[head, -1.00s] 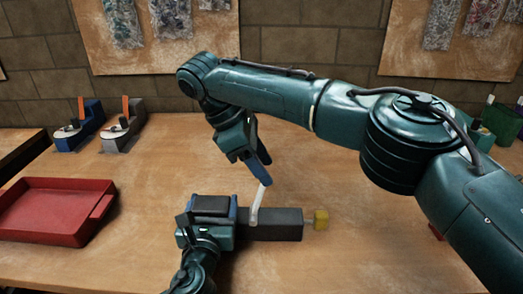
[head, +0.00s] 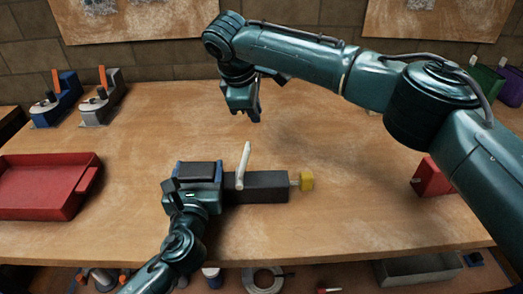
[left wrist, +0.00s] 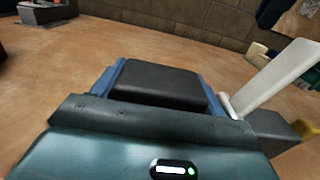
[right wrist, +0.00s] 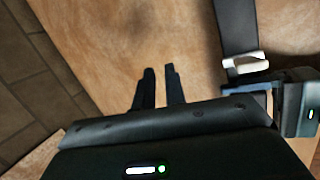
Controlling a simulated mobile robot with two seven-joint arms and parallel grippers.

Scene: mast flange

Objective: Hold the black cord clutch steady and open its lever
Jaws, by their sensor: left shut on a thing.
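The black cord clutch (head: 258,187) lies on the wooden table, with a yellow piece (head: 306,181) at its right end. Its white lever (head: 243,165) stands up from the body, leaning slightly right in the head view. My left gripper (head: 200,171) is shut on the clutch's left part; in the left wrist view the black body (left wrist: 155,85) sits between its blue fingers. My right gripper (head: 246,114) is empty above the table, beyond the lever and clear of it. In the right wrist view its fingers (right wrist: 158,85) are a little apart, with nothing between them.
A red tray (head: 88,185) is at the left. A red block (head: 430,178) is at the right, partly behind my right arm. The middle back of the table is clear.

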